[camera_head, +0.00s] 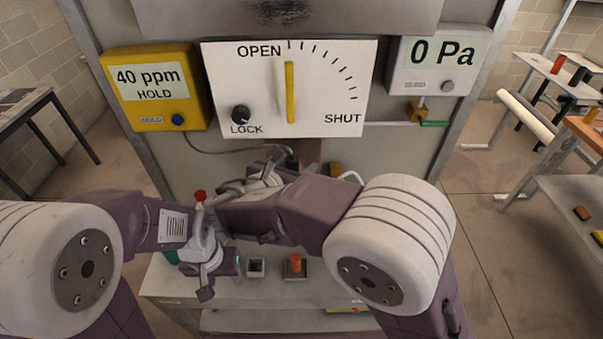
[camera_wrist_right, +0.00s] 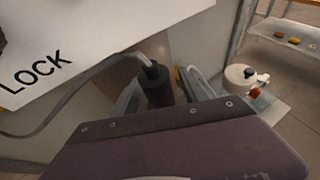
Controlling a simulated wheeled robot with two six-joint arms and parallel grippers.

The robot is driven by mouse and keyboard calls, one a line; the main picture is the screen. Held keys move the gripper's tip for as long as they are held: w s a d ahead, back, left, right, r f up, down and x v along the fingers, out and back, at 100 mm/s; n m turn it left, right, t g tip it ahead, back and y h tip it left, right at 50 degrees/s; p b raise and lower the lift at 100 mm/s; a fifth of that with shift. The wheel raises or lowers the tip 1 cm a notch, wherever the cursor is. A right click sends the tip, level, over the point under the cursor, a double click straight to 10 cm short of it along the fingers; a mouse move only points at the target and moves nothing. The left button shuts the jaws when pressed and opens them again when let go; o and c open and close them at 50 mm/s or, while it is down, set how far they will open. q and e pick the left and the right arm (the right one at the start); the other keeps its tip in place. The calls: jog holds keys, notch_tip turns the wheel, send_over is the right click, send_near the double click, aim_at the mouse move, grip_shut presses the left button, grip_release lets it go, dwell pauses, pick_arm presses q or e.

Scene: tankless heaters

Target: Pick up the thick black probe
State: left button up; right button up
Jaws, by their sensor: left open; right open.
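The thick black probe (camera_wrist_right: 157,87) is a dark upright cylinder with a grey cable leaving its top, in the right wrist view. My right gripper (camera_wrist_right: 162,98) is open, with one finger on each side of the probe. I cannot tell whether either finger touches it. In the head view my right gripper (camera_head: 263,176) is below the dial panel, and my arm and gripper hide most of the probe there. My left gripper (camera_head: 205,262) is low over the left part of the bench; its fingers are hard to make out.
A yellow meter (camera_head: 155,88) reads 40 ppm HOLD; a cable runs from it. The dial panel (camera_head: 330,90) has a yellow pointer and LOCK knob (camera_head: 241,114). A pressure display (camera_head: 437,66) reads 0 Pa. An orange-topped block (camera_head: 295,267) and small square cup (camera_head: 256,268) stand on the bench.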

aim_at(292, 158)
jog(key=shift+s+a+r, duration=0.1)
jog(key=shift+s+r, duration=0.05)
jog(key=shift+s, duration=0.05)
jog(key=v, duration=0.3)
jog(key=shift+s, duration=0.15)
jog(key=c, duration=1)
jog(key=shift+s, duration=0.1)
grip_shut()
pick_arm(q)
jog(key=shift+s+a+r, duration=0.15)
jog(key=shift+s+a, duration=0.05)
jog(key=shift+s, duration=0.3)
jog(key=shift+s+a+r, duration=0.1)
jog(key=shift+s+a, duration=0.1)
jog(key=shift+s, duration=0.3)
pick_arm(e)
jog(key=shift+w+d+f, duration=0.25)
jog(key=shift+w, duration=0.25)
notch_tip(292, 158, up, 4)
jog(key=shift+r, duration=0.2)
pick_arm(q)
jog(key=shift+f+b, duration=0.75)
jog(key=shift+b, duration=0.05)
pick_arm(e)
jog(key=s+d+r, duration=0.6)
jog(key=s+d, duration=0.2)
jog(key=shift+r, duration=0.3)
